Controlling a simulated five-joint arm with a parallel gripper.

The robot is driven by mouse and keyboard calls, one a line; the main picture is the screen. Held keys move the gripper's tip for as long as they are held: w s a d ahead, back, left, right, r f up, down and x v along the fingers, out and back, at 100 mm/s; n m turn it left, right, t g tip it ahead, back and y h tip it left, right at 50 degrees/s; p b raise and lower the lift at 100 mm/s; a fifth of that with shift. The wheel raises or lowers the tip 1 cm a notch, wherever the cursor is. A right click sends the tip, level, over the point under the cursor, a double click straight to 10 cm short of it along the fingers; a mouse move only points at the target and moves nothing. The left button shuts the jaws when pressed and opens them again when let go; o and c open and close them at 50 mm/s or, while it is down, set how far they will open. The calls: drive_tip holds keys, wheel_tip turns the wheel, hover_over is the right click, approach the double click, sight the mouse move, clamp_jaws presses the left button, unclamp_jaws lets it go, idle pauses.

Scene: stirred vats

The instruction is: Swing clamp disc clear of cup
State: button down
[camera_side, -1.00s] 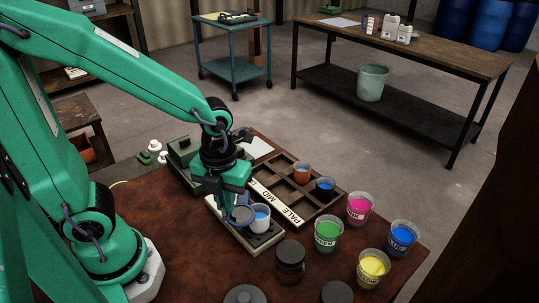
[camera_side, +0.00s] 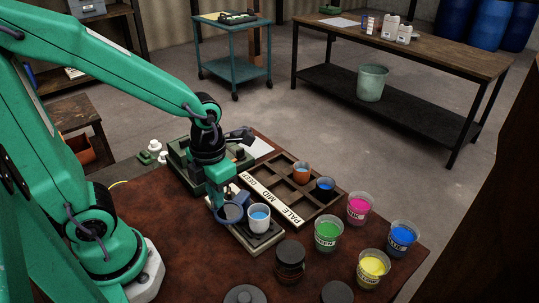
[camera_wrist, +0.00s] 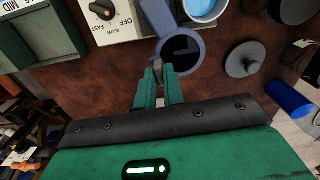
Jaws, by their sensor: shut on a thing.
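The clamp disc (camera_side: 231,213), a blue-grey ring with a dark middle, sits just left of the cup in the side view. My gripper (camera_side: 216,207) is shut at the disc's left edge. In the wrist view the closed fingertips (camera_wrist: 158,70) hold a small grey tab on the disc (camera_wrist: 198,62). The white cup (camera_side: 259,224) of blue liquid stands upright on the stirrer base (camera_side: 266,240), its mouth uncovered. The cup's rim also shows at the top of the wrist view (camera_wrist: 203,21), very close to the disc; whether they touch is unclear.
Right of the base is a compartment tray (camera_side: 313,208) with two small cups, labelled PALE and MID. Green (camera_side: 327,236), pink (camera_side: 358,209), blue (camera_side: 402,239) and yellow (camera_side: 371,270) paint cups stand farther right. A dark jar (camera_side: 290,263) stands in front.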

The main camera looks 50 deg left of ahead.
drive_tip(key=shift+r, duration=0.1)
drive_tip(key=c, duration=1.5)
unclamp_jaws()
drive_tip(key=shift+r, duration=0.1)
drive_tip(key=shift+r, duration=3.8)
